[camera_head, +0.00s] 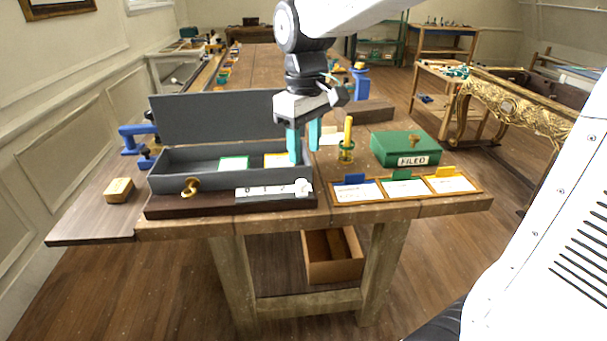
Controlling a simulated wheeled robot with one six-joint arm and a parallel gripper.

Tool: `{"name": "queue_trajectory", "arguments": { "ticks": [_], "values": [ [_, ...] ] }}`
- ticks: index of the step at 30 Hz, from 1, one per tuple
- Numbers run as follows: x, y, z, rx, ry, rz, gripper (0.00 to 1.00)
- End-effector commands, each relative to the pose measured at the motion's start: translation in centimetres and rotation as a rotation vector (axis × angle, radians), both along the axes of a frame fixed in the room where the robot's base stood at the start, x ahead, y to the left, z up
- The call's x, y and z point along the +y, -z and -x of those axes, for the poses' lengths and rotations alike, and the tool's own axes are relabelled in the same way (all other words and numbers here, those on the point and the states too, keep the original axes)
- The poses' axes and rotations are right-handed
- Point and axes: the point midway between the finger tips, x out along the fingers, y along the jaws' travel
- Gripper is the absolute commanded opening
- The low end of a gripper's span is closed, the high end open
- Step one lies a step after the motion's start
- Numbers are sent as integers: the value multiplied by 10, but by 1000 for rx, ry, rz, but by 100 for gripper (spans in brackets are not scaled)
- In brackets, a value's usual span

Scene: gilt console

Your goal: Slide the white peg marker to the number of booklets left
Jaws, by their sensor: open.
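The white peg marker (304,186) sits at the right end of a white number strip (258,192) on the front of an open grey box (165,180). Small digits show to its left; any digit under it is hidden. Inside the box lie a green-edged booklet (233,163) and a yellow booklet (274,160). The gripper partly overlaps the yellow one, and the box's front wall may hide more. My gripper (303,158) points down with its two teal fingers apart, over the right end of the box, above and behind the marker. Nothing shows between the fingers.
A brass knob (190,187) is on the box front. A wooden block (118,191) lies left.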

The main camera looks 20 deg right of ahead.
Motion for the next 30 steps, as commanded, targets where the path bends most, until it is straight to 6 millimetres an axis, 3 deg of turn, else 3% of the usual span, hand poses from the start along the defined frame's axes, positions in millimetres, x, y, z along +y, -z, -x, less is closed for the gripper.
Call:
{"name": "queue_trajectory", "arguments": {
  "ticks": [4, 18, 29, 30],
  "values": [
    [2, 8, -12, 6, -22, 0, 45],
    [1, 74, -11, 7, -20, 0, 45],
    [1, 81, -11, 4, -21, 0, 45],
    [1, 81, -11, 4, -21, 0, 39]
  ]
}}
